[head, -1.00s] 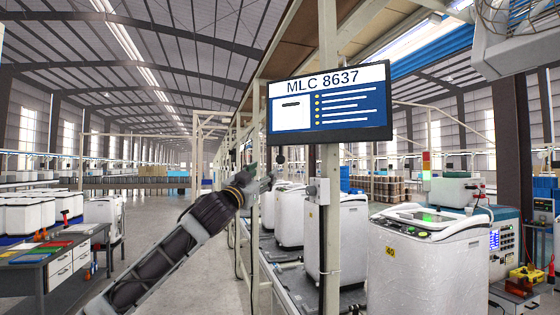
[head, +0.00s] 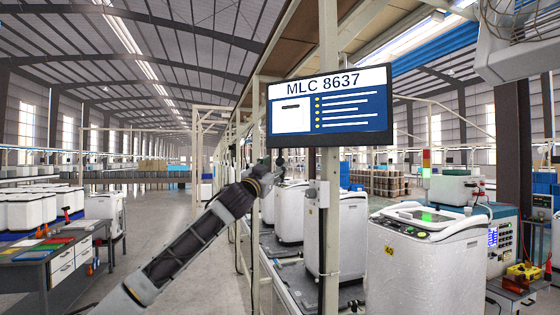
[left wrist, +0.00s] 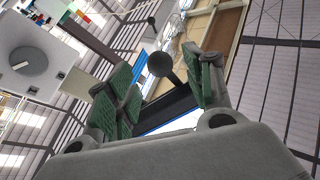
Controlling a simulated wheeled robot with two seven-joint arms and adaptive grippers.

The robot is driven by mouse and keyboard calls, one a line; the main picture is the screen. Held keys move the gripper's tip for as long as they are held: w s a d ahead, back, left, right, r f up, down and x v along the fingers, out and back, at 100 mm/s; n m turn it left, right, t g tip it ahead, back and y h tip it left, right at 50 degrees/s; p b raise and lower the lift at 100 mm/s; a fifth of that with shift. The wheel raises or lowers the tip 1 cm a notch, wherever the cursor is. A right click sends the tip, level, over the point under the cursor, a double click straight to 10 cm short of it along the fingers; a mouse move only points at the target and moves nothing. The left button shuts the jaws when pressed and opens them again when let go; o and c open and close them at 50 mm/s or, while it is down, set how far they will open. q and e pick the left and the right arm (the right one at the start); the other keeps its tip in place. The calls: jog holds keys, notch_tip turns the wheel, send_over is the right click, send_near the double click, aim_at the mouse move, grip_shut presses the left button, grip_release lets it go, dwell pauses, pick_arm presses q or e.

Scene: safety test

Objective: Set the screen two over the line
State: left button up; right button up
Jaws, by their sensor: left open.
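The screen (head: 328,105) hangs over the line, dark-framed, showing "MLC 8637" above a blue panel with white lines. A small dark ball knob (head: 280,160) sits below its lower left edge. My left gripper (head: 270,165) is open right at this knob, below the screen. In the left wrist view the black ball (left wrist: 160,64) on a short stem shows between the open green-padded fingers (left wrist: 165,88), with gaps on both sides. The screen's dark frame (left wrist: 172,108) shows partly behind the fingers. My right gripper is out of view.
A beige post (head: 329,220) stands beneath the screen, with white washers (head: 420,255) along the line. A grey workbench (head: 40,272) with coloured items is at the left. A caged fan (head: 515,35) hangs at the upper right. The aisle floor (head: 170,225) is clear.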

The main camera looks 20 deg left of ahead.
aim_at(278, 164)
pick_arm(q)
jog(key=shift+p+x, duration=0.95)
jog(key=shift+x, duration=1.55)
grip_shut()
